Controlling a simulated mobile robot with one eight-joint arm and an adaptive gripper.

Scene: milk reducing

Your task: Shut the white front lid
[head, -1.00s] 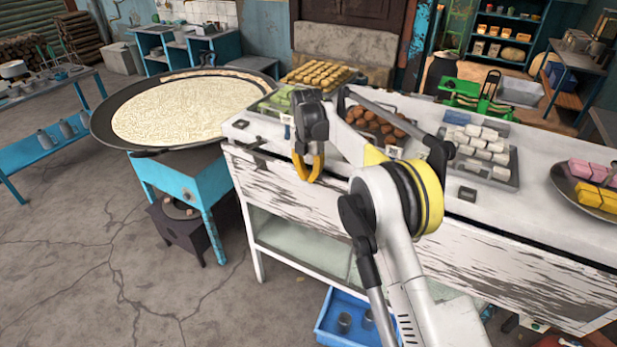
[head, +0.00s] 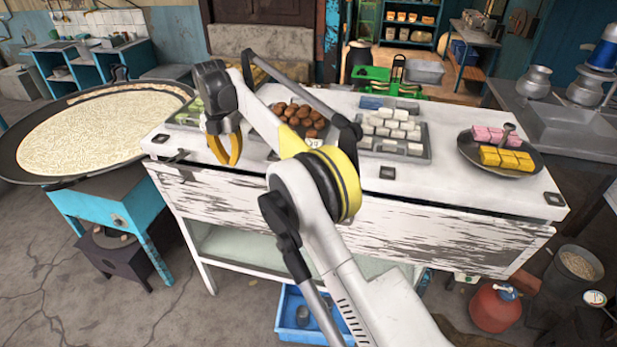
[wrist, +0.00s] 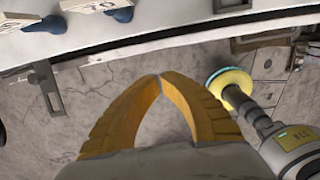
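The white front lid (head: 440,238) is a long panel with peeling paint along the front of the white counter (head: 350,180). A dark gap shows between its upper edge and the counter top; I cannot tell its exact tilt. My gripper (head: 222,160) has yellow fingers pointing down, near the counter's left front part. In the wrist view my gripper (wrist: 160,76) has its fingertips together with nothing between them. The pale counter edge (wrist: 185,22) crosses the top of that view, with floor beneath the fingers. My arm hides part of the lid in the head view.
Trays of brown balls (head: 298,117) and white sweets (head: 395,128) and a plate of pink and yellow blocks (head: 503,168) stand on the counter. A wide milk pan (head: 95,130) is at left. A blue crate (head: 305,318) and red container (head: 495,305) sit below.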

